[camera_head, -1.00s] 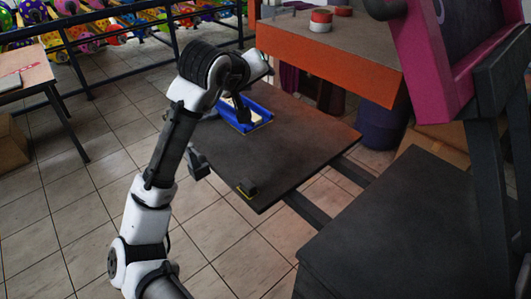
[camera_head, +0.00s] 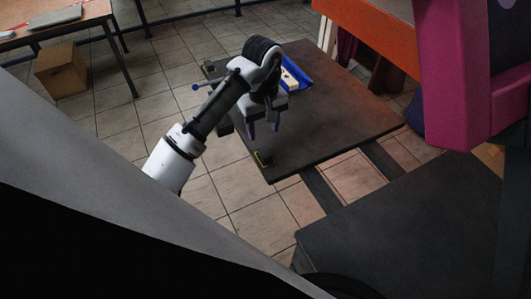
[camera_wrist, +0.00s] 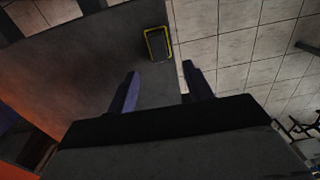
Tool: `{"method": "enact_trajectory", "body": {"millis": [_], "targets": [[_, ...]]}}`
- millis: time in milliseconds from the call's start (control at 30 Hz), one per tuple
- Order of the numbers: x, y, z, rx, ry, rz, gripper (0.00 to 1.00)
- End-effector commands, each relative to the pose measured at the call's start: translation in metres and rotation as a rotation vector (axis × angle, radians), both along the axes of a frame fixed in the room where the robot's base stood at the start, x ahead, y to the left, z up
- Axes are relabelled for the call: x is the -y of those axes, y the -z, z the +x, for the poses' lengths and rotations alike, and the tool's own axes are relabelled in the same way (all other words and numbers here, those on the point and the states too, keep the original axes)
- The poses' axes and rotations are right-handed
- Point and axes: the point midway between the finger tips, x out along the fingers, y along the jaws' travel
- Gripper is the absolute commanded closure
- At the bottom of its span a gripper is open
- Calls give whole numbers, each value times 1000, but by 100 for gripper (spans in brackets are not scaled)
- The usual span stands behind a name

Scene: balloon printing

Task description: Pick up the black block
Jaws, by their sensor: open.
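The black block (camera_head: 264,157) lies near the front corner of the dark board. A yellow outline shows around part of it. In the wrist view the block (camera_wrist: 157,44) sits near the board's edge, ahead of my fingertips and between their lines. My gripper (camera_head: 263,128) is open and empty, pointing down over the board, behind the block in the head view. In the wrist view the two fingers of my gripper (camera_wrist: 160,82) are apart, with a clear gap to the block.
The dark board (camera_head: 335,115) carries a blue tray (camera_head: 294,75) at its back. A dark platform (camera_head: 400,225) stands at the front right. A pink frame (camera_head: 450,90) rises at the right. A cardboard box (camera_head: 62,70) sits under a table at the left.

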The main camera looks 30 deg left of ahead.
Motion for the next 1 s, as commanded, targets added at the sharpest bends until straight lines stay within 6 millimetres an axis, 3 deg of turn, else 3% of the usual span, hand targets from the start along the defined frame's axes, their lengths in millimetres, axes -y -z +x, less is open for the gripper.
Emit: {"method": "enact_trajectory", "body": {"millis": [100,367,700,1000], "targets": [[1,19,0,1,-1,-4,49],[1,35,0,1,0,-2,49],[4,76,-1,1,0,-2,49],[4,83,-1,3,1,1,49]]}}
